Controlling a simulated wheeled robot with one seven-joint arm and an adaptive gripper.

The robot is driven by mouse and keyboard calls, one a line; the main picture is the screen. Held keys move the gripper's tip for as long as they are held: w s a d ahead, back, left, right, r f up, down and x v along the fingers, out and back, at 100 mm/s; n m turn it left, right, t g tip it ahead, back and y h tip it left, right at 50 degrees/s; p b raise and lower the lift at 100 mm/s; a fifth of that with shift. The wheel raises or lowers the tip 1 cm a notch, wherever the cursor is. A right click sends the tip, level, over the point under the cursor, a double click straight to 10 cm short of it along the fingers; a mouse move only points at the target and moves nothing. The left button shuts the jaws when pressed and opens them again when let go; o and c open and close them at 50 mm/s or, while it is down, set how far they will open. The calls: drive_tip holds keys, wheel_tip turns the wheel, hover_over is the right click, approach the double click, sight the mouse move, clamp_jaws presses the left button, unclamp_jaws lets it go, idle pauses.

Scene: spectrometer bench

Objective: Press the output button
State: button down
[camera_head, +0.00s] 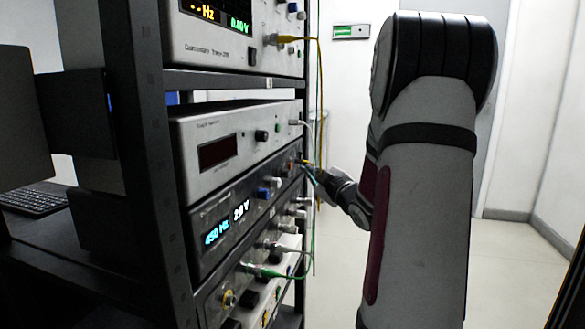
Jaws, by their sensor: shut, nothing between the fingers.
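The output button cannot be told apart for certain among the small controls. The dark instrument (217,216) in the rack has a blue display (227,223) that seems to read 450 Hz and 2.8 V. A blue knob (264,193), a pale knob (276,182) and cable plugs sit toward the right end of its front. My gripper (324,178) is shut and empty, with its tip close to the right end of that front, by the cables. Whether it touches anything cannot be told. My large grey arm link hides much of the wrist.
Above it is a silver instrument (190,155) with a dark red window. Another with a lit display (221,14) is at the top. Yellow (319,90) and green (312,225) cables hang near my gripper. A black rack post (150,150) stands in front at left. Floor behind is clear.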

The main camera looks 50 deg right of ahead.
drive_tip(key=s, duration=0.1)
drive_tip(key=s+d, duration=0.1)
drive_tip(key=s, duration=0.2)
drive_tip(key=shift+s+d, duration=0.2)
drive_tip(key=shift+d, duration=0.2)
drive_tip(key=shift+s, duration=0.1)
idle(0.3)
